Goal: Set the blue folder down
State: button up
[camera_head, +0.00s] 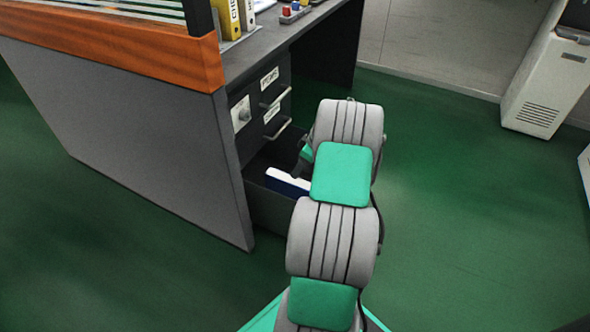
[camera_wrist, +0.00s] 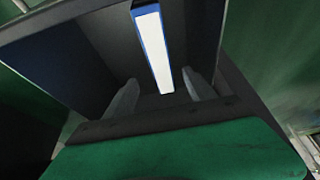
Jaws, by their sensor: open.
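The blue folder (camera_head: 288,181) is inside the open bottom drawer (camera_head: 273,208) of the desk, its white edge facing up. In the wrist view the folder (camera_wrist: 154,48) shows as a long white strip with blue sides, standing between dark drawer walls. My gripper (camera_wrist: 159,80) is open, with one finger on each side of the folder's near end. A gap shows between each finger and the folder, so I see no grip on it. In the head view my arm hides most of my gripper and part of the drawer.
Two shut, labelled drawers (camera_head: 270,92) with handles sit above the open one. The desk's grey side panel (camera_head: 170,150) stands to the left. Yellow and white binders (camera_head: 233,18) stand on the desktop. Green floor is clear to the right, up to a white cabinet (camera_head: 545,85).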

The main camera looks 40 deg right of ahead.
jog(key=s+a+r+m+g, duration=0.1)
jog(key=a+r, duration=0.4)
jog(key=a, duration=0.4)
jog(key=a+r, duration=0.4)
jog(key=a, duration=0.5)
jog(key=s+a+r+m+g, duration=0.1)
jog(key=a+r, duration=0.4)
jog(key=a, duration=0.4)
jog(key=s+a+m+h, duration=0.1)
jog(key=s+a+m, duration=0.1)
jog(key=s+a, duration=1)
jog(key=shift+s+r, duration=0.2)
jog(key=shift+s, duration=0.65)
